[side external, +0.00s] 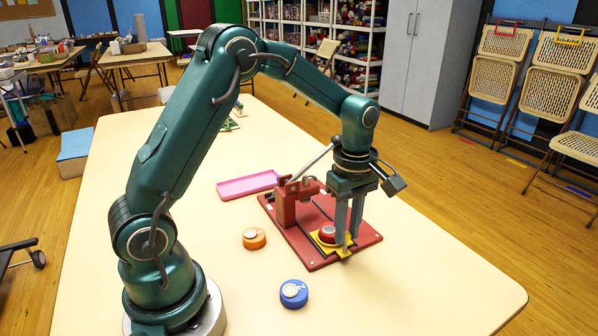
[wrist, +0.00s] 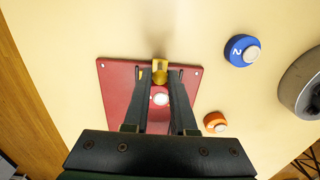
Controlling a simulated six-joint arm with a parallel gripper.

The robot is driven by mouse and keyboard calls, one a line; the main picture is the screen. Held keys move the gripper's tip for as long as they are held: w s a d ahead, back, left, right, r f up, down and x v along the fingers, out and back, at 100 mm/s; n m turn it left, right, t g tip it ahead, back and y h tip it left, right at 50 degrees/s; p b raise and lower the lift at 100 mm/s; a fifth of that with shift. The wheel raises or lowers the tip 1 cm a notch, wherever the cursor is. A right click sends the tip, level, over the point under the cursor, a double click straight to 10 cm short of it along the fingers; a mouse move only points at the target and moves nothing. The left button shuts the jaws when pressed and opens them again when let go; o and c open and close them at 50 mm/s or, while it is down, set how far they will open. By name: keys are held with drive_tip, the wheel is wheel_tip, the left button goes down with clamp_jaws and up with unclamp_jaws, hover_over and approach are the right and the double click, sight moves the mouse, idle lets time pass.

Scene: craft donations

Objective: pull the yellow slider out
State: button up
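The yellow slider (side external: 323,243) lies at the front of a red press base (side external: 285,232), with a red round piece with a pale top (side external: 328,231) on it. In the wrist view, the slider's tab (wrist: 160,64) shows at the edge of the base, and a round yellow knob (wrist: 159,77) stands by it. My gripper (side external: 348,241) points down over this end of the slider. Its two fingers stand on either side of the knob in the wrist view, close to it. I cannot tell whether they press on it. The slider's inner part is partly hidden.
A press block with a lever (side external: 310,163) rises from the base behind the slider. An orange round piece (side external: 254,238) and a blue one (side external: 293,293) lie on the table. A pink tray (side external: 247,186) lies behind. The table's front right is clear.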

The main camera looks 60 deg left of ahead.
drive_tip(key=shift+o, duration=1.3)
drive_tip(key=shift+r, duration=0.15)
drive_tip(key=shift+r, duration=3.65)
